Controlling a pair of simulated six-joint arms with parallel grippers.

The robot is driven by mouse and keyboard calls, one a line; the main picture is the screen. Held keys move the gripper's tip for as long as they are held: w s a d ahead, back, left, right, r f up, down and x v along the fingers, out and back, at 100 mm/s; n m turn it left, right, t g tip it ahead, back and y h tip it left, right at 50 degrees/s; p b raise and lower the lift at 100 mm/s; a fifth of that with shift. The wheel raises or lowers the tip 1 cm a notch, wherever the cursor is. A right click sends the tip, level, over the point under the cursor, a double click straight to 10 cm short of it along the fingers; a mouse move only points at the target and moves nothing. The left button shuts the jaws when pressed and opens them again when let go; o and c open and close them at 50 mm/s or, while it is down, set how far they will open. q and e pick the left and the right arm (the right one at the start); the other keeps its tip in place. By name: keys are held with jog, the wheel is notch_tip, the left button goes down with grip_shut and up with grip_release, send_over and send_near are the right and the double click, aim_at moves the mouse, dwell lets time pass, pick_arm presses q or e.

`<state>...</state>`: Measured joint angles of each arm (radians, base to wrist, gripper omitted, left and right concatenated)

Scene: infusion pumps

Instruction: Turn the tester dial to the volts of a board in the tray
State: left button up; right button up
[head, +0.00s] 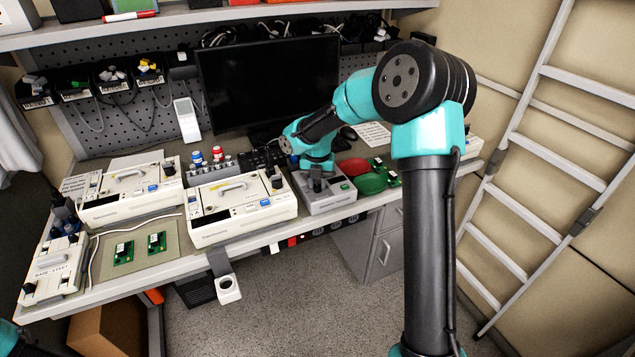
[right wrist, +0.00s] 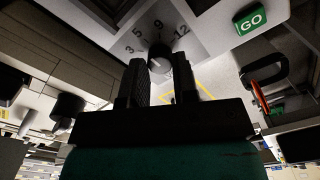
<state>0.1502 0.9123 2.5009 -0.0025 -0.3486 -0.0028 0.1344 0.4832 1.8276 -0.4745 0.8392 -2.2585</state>
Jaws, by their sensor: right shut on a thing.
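The grey tester (head: 328,204) stands on the bench right of the middle pump. In the right wrist view its dial (right wrist: 160,57) is a dark round knob with the numbers 3, 5, 9 and 12 around it. I cannot tell which number it points at. My right gripper (right wrist: 161,78) is shut on the dial, one finger on each side; it shows in the head view (head: 317,176) over the tester. Two green boards (head: 123,252) (head: 157,243) lie apart on a beige tray or mat (head: 142,267) at the left. My left gripper is out of view.
A green GO button (right wrist: 250,19) is on the tester. Red (head: 352,167) and green (head: 371,184) bowl-like pieces lie right of it, beside more green boards (head: 393,180). White pumps (head: 240,208) fill the left and middle bench. A monitor (head: 265,85) stands behind.

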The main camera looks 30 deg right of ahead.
jog(key=m, duration=0.7)
jog(key=shift+m, duration=0.3)
jog(key=o, duration=0.7)
jog(key=shift+r, duration=0.1)
jog(key=shift+r, duration=3.4)
